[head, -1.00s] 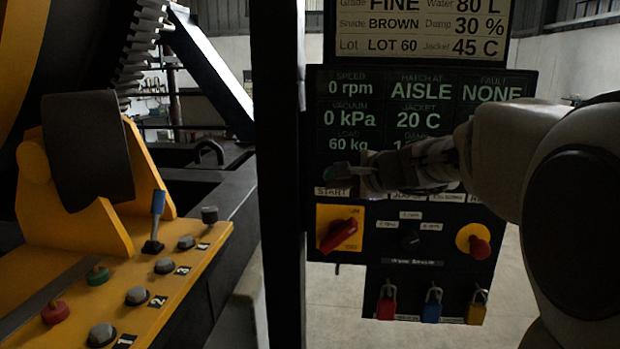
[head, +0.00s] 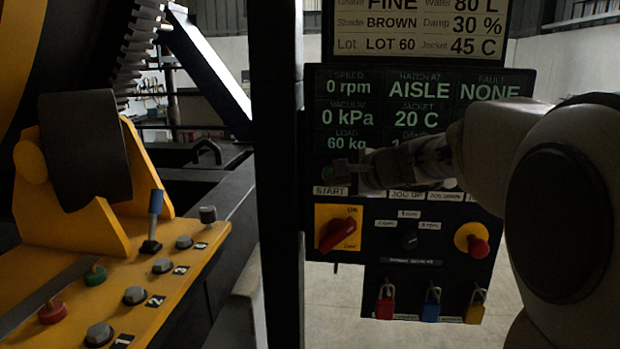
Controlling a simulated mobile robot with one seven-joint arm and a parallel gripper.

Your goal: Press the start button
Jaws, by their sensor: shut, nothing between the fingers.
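The start button (head: 337,170) is a dark green button on the black control panel, just above the white START label (head: 331,191). My gripper (head: 362,172) reaches in from the right with its fingertips at the right side of the button in the head view. It is shut and empty. The fingers are dark and partly blurred against the panel, so I cannot tell whether they touch the button. My gripper and wrist hide other controls in that row and part of the readouts above.
Below are a red rotary switch (head: 338,233) on a yellow plate, a black selector (head: 409,240) and a red emergency knob (head: 477,246). Several padlocks hang lower, including a blue one (head: 431,311). A dark post (head: 277,180) stands left, beside a yellow console (head: 190,270).

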